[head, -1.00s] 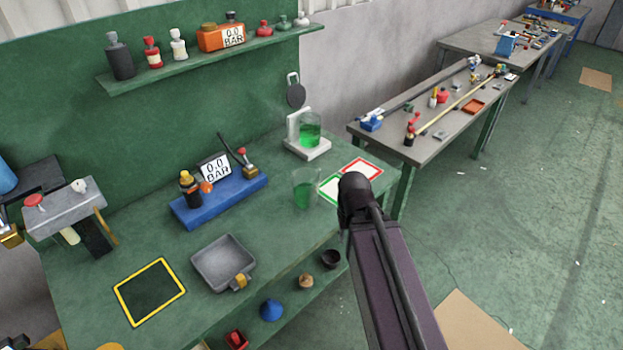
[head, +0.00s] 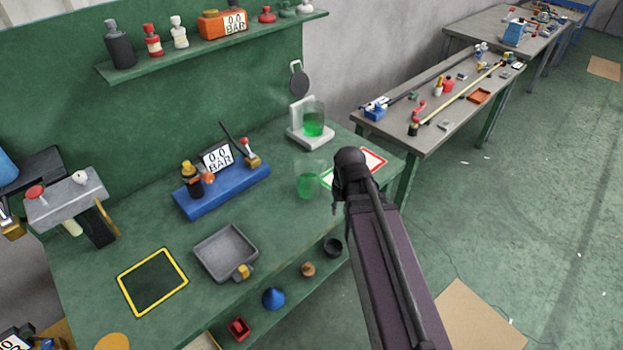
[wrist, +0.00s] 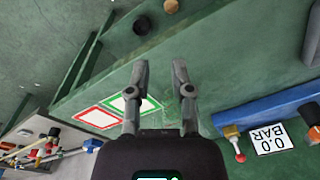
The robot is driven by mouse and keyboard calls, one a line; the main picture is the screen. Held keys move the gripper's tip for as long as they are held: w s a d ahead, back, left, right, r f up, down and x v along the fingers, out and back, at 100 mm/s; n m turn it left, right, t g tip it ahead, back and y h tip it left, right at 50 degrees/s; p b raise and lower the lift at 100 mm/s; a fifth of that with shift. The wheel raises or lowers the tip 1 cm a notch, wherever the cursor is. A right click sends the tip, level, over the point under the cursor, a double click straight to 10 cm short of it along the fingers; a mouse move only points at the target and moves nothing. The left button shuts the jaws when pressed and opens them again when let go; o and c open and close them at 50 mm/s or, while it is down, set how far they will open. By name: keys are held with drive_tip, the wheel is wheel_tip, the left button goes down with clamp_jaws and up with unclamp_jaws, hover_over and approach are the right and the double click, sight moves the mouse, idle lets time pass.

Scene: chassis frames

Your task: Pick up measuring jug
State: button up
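Two clear vessels with green liquid show in the head view. One vessel (head: 309,184) stands upright on the green bench near its front right; the other (head: 313,122) stands on a white stand (head: 298,136) behind it. I cannot tell for certain which is the measuring jug. My gripper (wrist: 160,65) is open in the wrist view, with two grey fingers apart and nothing clearly seen between them. In the head view my arm's end is just right of the nearer vessel, its fingers mostly hidden. Neither vessel is clear in the wrist view.
A red and green bordered marking (head: 362,167) lies right of the nearer vessel. A blue block with a gauge (head: 225,192) and a grey tray (head: 222,256) are to the left. A lower shelf holds small items, including a blue cone (head: 273,298).

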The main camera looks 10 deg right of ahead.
drive_tip(key=w+d+r+n+t+y+p, duration=0.1)
drive_tip(key=w+r+n, duration=0.1)
drive_tip(key=w, duration=0.8)
drive_tip(key=w+d+r+n+t+y+p, duration=0.1)
drive_tip(key=w+d+r+n+t+p, duration=0.1)
drive_tip(key=w, duration=0.8)
drive_tip(key=shift+w+d+r+n, duration=0.3)
drive_tip(key=shift+r+n, duration=0.3)
drive_tip(key=shift+n, duration=0.2)
drive_tip(key=shift+f, duration=0.1)
drive_tip(key=b, duration=0.7)
approach(324, 175)
drive_tip(key=w, duration=0.2)
drive_tip(key=shift+a+f+b, duration=0.2)
drive_tip(key=shift+f+b, duration=0.1)
drive_tip(key=shift+f, duration=0.7)
drive_tip(key=shift+a+b+x, duration=0.1)
drive_tip(key=shift+b+x, duration=1.1)
drive_tip(key=shift+x, duration=0.1)
drive_tip(key=shift+a+b+x, duration=0.15)
drive_tip(key=shift+b+x, duration=1)
drive_tip(key=shift+x, duration=0.1)
